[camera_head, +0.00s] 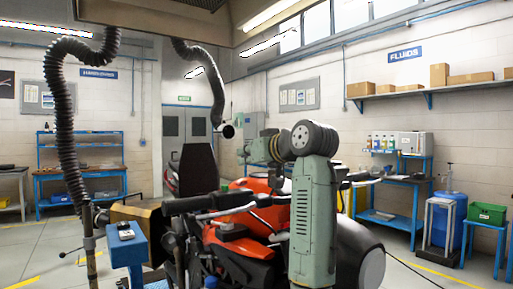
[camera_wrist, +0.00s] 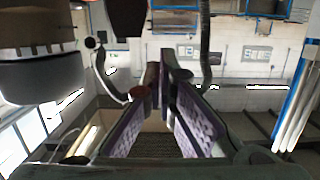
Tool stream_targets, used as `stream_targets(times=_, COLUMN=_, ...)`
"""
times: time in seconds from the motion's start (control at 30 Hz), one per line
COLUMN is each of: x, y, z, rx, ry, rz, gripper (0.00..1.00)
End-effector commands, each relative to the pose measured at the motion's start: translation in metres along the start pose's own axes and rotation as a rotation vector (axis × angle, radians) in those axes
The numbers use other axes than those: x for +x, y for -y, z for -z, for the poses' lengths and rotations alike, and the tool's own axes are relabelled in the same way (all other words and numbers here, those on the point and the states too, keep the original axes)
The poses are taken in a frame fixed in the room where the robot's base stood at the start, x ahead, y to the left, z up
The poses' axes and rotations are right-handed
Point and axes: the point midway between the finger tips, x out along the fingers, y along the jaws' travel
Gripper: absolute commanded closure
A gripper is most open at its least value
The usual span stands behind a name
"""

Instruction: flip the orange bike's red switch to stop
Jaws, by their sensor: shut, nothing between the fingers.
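The orange bike (camera_head: 257,252) stands in the lower middle of the head view, with its handlebar (camera_head: 268,201) towards the camera. One black grip points left, and the other end shows right of my arm. I cannot make out the red switch in the head view; my arm covers part of the handlebar. My gripper (camera_wrist: 162,68) shows in the wrist view, its purple-padded fingers close together at the tips with nothing between them. A small reddish spot (camera_wrist: 138,93) shows beside the left finger; I cannot tell what it is. The gripper is not clear in the head view.
A black hose (camera_head: 62,120) hangs at the left, and another hose (camera_head: 212,85) hangs behind the bike. A blue stand (camera_head: 127,248) is left of the handlebar. Blue shelving (camera_head: 398,190) and a green bin (camera_head: 487,214) are at the right. Open floor shows at the left.

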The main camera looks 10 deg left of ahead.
Motion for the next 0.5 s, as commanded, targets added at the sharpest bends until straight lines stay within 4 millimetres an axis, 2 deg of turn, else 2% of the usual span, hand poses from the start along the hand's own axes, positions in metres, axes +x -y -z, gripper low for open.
stream_targets(times=0.1, x=0.026, y=0.0, z=0.004, rx=0.003, ry=0.002, rz=0.002, gripper=1.0)
stream_targets(times=0.23, x=0.017, y=-0.001, z=-0.02, rx=0.002, ry=0.0, rz=-0.001, gripper=1.0)
stream_targets(times=0.5, x=0.01, y=-0.001, z=-0.037, rx=0.001, ry=-0.001, rz=-0.001, gripper=1.0)
